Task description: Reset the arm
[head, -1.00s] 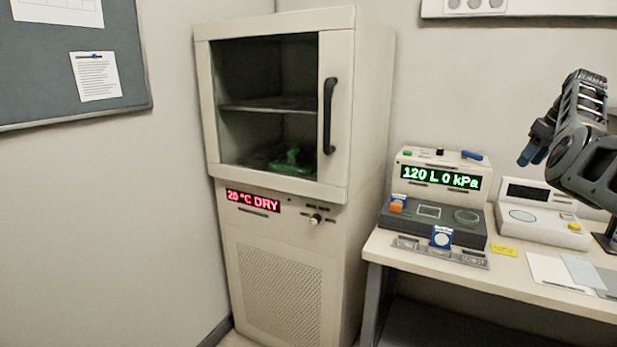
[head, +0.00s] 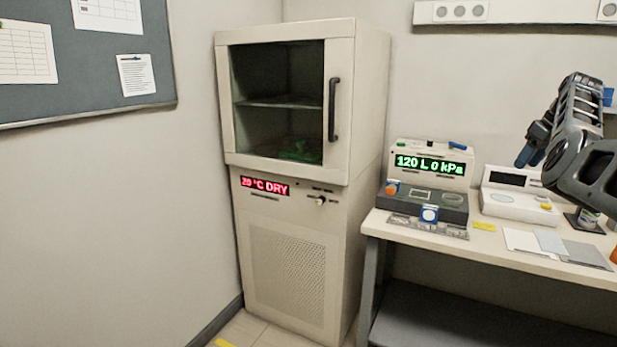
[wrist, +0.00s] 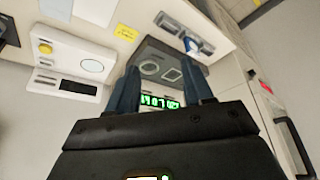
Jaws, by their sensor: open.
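My gripper (head: 530,146) is raised at the right of the head view, above the bench and in front of the wall. In the wrist view my gripper (wrist: 162,90) shows two dark blue fingers spread apart, with nothing between them. Beyond the fingers lies the grey device (wrist: 165,60) with the green display. My arm is bent, and its upper part leaves the head view at the right edge.
A drying cabinet (head: 362,110) with a dark window and a green object (head: 298,152) inside stands left of the bench (head: 440,235). The display device (head: 432,165) and a white scale (head: 518,205) stand on the bench. Floor shows at the lower left.

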